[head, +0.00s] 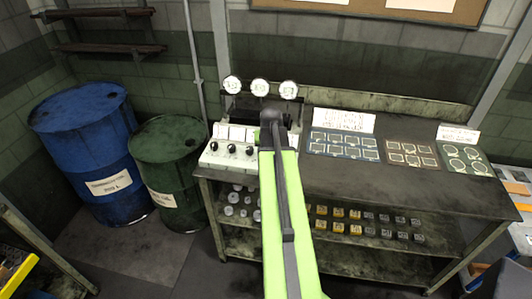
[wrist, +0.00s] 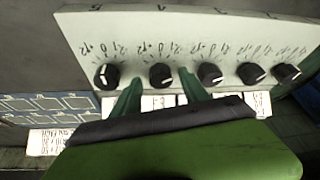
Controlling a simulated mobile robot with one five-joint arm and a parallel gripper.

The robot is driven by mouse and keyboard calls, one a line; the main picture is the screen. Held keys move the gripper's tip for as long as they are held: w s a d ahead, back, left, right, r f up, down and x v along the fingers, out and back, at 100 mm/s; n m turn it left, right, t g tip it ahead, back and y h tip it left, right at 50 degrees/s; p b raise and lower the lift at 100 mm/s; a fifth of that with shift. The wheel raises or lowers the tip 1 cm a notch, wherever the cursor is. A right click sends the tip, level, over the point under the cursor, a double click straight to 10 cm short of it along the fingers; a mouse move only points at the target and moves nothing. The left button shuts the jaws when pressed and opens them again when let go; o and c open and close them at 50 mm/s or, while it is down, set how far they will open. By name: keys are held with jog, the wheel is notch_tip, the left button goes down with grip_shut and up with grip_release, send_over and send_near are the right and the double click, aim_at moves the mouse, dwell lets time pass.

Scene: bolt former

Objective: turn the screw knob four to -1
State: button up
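The white control panel (head: 225,158) stands at the left end of the workbench. In the head view some of its black knobs show and my arm hides the rest. The wrist view shows the panel (wrist: 85,35) upside down with a row of several black knobs. The second from the left, apparently screw knob four (wrist: 160,75), has a white pointer mark; its setting is too blurred to read. My gripper (wrist: 160,77) is open, its two green fingertips on either side of this knob. I cannot tell whether they touch it.
Neighbouring knobs (wrist: 106,76) (wrist: 210,74) sit close outside the two fingers. Round gauges (head: 260,87) stand above the panel. Flat trays (head: 343,145) lie on the workbench (head: 440,192) to the right. Blue (head: 85,125) and green (head: 165,145) drums stand at left.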

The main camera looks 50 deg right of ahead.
jog(key=p+v, duration=1.6)
jog(key=v, duration=0.1)
jog(key=shift+r, duration=0.25)
